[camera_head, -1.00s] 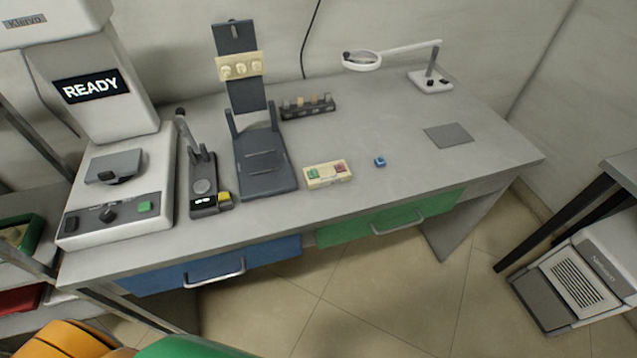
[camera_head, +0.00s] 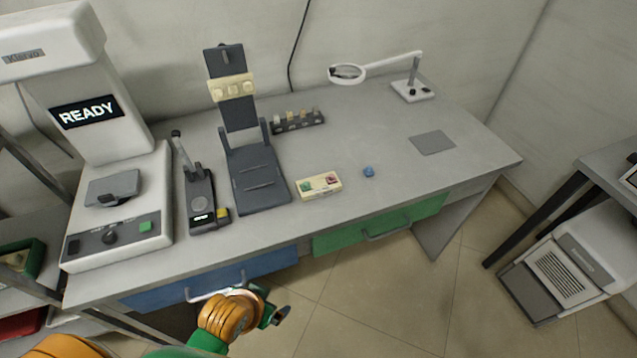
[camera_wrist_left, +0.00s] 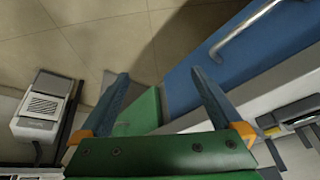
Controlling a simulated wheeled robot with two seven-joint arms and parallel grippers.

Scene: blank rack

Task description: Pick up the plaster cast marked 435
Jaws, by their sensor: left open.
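I can read no 435 marking on anything in these frames. A cream block with rounded shapes (camera_head: 232,87) sits on the upright of the dark stand (camera_head: 257,180); it may be a cast, but I cannot tell. A green tray (camera_head: 37,258) with pale contents is on the shelf at the far left, partly cut off. My left gripper (camera_head: 272,309) is in front of the desk, near the blue drawer's handle. In the left wrist view its two blue fingers (camera_wrist_left: 160,77) are apart with nothing between them. My right gripper is not in view.
The grey desk (camera_head: 390,190) carries a white READY machine (camera_head: 120,205), a lever tool (camera_head: 200,200), a cream box (camera_head: 319,186), a small blue item (camera_head: 368,172) and a magnifier lamp (camera_head: 347,75). Below are a blue drawer (camera_head: 205,279) and a green drawer (camera_head: 340,236). Open floor lies in front.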

